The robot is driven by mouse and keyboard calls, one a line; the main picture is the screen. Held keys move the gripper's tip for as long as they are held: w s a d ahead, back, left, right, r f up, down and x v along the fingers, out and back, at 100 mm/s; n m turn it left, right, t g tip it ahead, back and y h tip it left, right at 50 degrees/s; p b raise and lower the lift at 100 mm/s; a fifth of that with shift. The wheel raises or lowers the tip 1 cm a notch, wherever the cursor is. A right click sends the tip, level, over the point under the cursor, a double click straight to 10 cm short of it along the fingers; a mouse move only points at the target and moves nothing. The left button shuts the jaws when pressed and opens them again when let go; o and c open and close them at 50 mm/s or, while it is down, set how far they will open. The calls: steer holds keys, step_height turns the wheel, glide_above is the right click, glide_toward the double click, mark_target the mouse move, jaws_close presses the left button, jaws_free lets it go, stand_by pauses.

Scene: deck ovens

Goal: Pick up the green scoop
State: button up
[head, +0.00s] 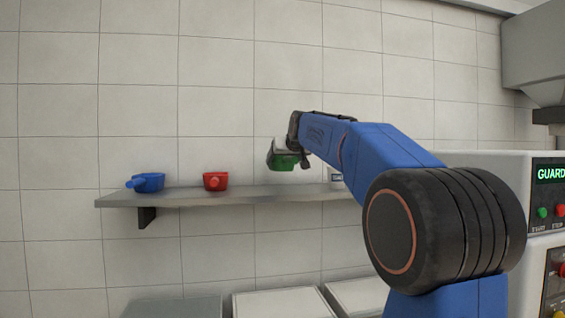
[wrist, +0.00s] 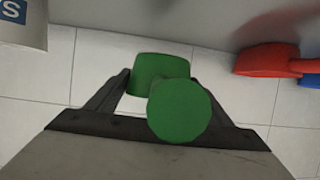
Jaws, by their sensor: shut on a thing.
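The green scoop (head: 284,162) is held at my gripper, above the grey wall shelf (head: 240,194) in the head view. In the wrist view the green scoop (wrist: 178,115) sits between the two dark fingers of my gripper (wrist: 155,92), with its round green end toward the camera. My gripper is shut on it. In the head view my gripper (head: 296,150) and arm hide part of the scoop. The scoop appears apart from the shelf in the head view.
A red scoop (head: 215,181) and a blue scoop (head: 148,182) stand on the shelf to the left. A white labelled container (head: 336,178) is on the shelf, partly behind my arm. A machine with buttons (head: 548,195) stands at the right.

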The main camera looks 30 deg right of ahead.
mark_target(296, 161)
steer(key=s+a, duration=0.1)
steer(key=s, duration=0.4)
steer(key=s+a, duration=0.2)
steer(key=s, duration=0.3)
steer(key=s+a, duration=0.1)
steer(key=s, duration=0.5)
steer(key=shift+a, duration=0.3)
